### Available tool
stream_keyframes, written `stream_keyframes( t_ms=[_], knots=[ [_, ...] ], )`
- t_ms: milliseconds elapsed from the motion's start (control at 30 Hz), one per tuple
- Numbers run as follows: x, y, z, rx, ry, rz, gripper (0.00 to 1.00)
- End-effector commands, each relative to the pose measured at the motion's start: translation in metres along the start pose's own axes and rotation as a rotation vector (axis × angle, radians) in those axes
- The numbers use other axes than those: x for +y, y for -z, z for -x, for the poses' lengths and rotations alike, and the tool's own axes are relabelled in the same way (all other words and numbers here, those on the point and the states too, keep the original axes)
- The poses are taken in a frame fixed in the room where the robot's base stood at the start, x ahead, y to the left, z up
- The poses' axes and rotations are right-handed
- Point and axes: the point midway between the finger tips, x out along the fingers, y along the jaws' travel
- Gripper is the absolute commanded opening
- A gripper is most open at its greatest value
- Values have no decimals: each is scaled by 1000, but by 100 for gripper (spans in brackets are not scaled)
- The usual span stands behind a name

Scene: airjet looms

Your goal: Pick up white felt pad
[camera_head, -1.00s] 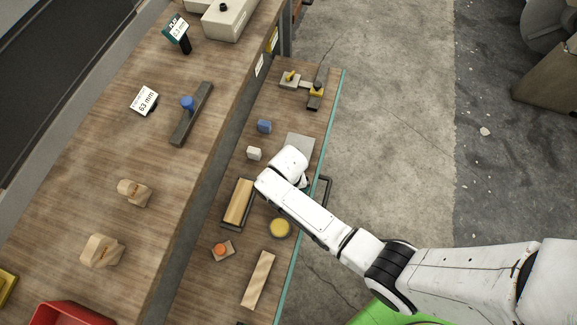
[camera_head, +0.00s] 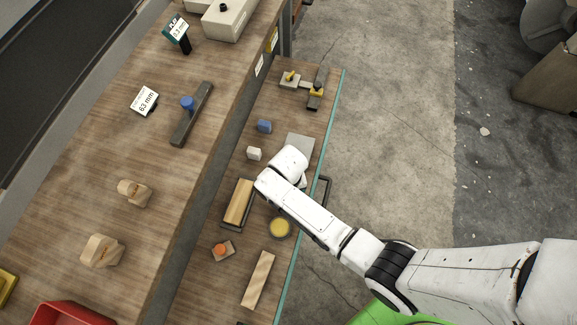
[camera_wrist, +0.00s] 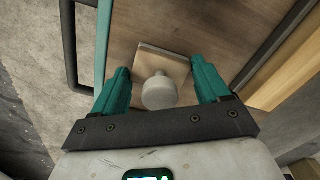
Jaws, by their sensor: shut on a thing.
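In the wrist view, a pad (camera_wrist: 162,62) with a square, tan-looking plate and a pale round knob (camera_wrist: 159,93) lies between my two teal fingers. My gripper (camera_wrist: 162,75) is shut on it, with one finger at each side. The plate's underside is hidden, so I cannot tell whether it touches the bench. In the head view, my white wrist covers most of the gripper and pad; only a small white part shows beside it.
A grey plate (camera_head: 301,143), a white block (camera_head: 254,153) and a blue block (camera_head: 264,126) are above. The bench's teal edge (camera_head: 333,112) runs along the right.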

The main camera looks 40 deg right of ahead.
Motion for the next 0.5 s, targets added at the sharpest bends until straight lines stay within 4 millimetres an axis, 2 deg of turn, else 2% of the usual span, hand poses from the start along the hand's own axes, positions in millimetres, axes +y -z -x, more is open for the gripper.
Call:
stream_keyframes(
  t_ms=[167,267,500],
  knots=[
    [0,0,15,2,1,0,44],
    [0,0,33,3,2,0,44],
    [17,-36,78,1,1,1,44]
  ],
)
